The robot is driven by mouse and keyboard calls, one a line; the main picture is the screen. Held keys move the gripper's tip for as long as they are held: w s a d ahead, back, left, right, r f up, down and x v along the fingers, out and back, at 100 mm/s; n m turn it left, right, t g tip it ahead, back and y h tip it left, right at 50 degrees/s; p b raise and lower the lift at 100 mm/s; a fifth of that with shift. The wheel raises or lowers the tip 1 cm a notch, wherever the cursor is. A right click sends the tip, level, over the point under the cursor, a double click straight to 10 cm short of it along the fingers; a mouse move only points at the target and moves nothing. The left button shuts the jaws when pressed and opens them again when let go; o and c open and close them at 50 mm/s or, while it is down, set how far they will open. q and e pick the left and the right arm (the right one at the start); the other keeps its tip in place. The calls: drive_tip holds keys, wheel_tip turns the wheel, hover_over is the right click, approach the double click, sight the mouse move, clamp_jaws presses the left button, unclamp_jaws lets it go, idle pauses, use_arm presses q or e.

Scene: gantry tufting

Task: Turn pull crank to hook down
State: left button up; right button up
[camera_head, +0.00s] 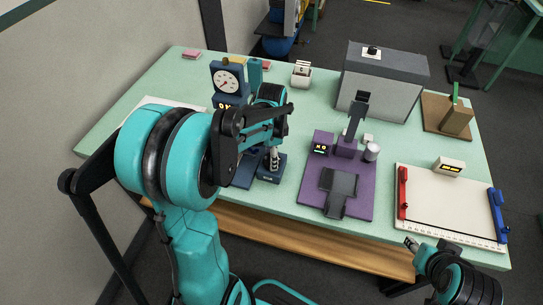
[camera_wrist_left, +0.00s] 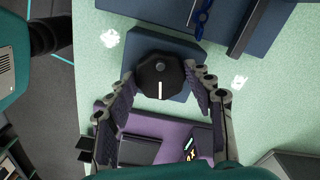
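The pull crank appears as a round black knob (camera_wrist_left: 160,77) with a white line, on a blue block (camera_wrist_left: 185,45) in the left wrist view. The line runs from the knob's middle toward the bottom of that view. My left gripper (camera_wrist_left: 160,74) has one finger on each side of the knob, both tips against its edge. In the head view my left gripper (camera_head: 273,158) points down over the blue base (camera_head: 268,177), behind my teal arm, which hides the crank. I cannot make out the hook. My right gripper (camera_head: 412,243) is near the table's front right edge, apart from the crank.
A dial gauge (camera_head: 229,80) stands behind my left arm. A purple fixture (camera_head: 312,192) with a dark lever stands just right of the blue base. A grey box (camera_head: 385,78) is at the back. A white board (camera_head: 445,205) with red and blue handles lies at the right.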

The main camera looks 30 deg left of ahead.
use_arm(q)
drive_tip(key=c, duration=0.4)
drive_tip(key=shift+n, duration=0.3)
drive_tip(key=n, duration=0.5)
drive_tip(key=shift+p, duration=0.3)
drive_tip(key=n, duration=0.5)
drive_tip(key=shift+d, duration=0.1)
drive_tip(key=shift+n, duration=2.2)
